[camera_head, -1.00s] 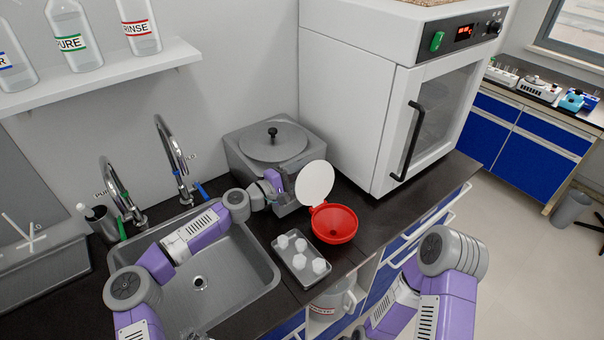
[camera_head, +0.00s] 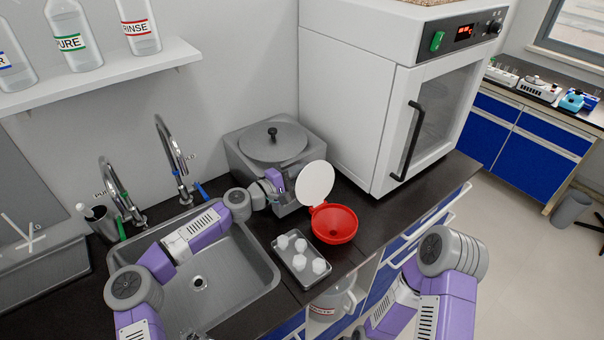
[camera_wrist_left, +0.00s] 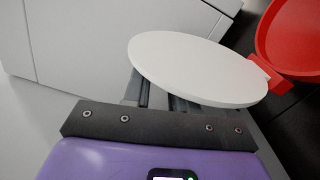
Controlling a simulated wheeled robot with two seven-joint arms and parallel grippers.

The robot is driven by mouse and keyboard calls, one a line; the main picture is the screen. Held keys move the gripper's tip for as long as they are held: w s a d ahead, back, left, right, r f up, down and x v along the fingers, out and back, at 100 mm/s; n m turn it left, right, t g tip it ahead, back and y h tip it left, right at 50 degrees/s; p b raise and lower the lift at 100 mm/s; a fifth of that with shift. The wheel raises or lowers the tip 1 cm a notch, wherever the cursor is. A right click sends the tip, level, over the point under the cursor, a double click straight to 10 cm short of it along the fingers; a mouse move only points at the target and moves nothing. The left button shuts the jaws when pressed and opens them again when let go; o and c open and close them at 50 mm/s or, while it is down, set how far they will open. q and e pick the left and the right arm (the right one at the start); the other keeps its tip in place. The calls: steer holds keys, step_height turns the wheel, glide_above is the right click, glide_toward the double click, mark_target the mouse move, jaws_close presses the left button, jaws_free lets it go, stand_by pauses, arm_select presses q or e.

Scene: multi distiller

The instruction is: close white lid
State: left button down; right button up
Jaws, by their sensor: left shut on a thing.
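The white lid (camera_head: 315,182) is a round disc, hinged to a red funnel-shaped bowl (camera_head: 334,224) on the dark counter. It stands raised and steeply tilted, so the bowl is uncovered. My left gripper (camera_head: 287,185) is at the left side of the lid. In the left wrist view the white lid (camera_wrist_left: 198,68) covers the ends of my left gripper's fingers (camera_wrist_left: 160,98), and the red bowl (camera_wrist_left: 292,38) is at the upper right. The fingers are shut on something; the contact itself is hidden. Only my right arm's links show at the lower right; its gripper is out of view.
A grey box-shaped device (camera_head: 272,150) with a round knobbed lid stands behind my left gripper. A white oven (camera_head: 385,90) stands behind the bowl. A metal tray (camera_head: 301,257) with several white pieces lies in front. A sink (camera_head: 200,285) is at left.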

arm_select(q)
steer(key=s+d+m+b, duration=0.3)
steer(key=s+m+b, duration=0.2)
steer(key=b, duration=0.4)
steer(key=shift+s+d+r+m, duration=0.35)
steer(key=shift+r+m, duration=0.1)
steer(key=shift+m, duration=0.45)
steer(key=c, duration=0.9)
jaws_free()
steer(key=v, duration=0.7)
steer(key=shift+s+a+p, duration=0.15)
steer(key=shift+a+p, duration=0.1)
steer(key=shift+p, duration=0.05)
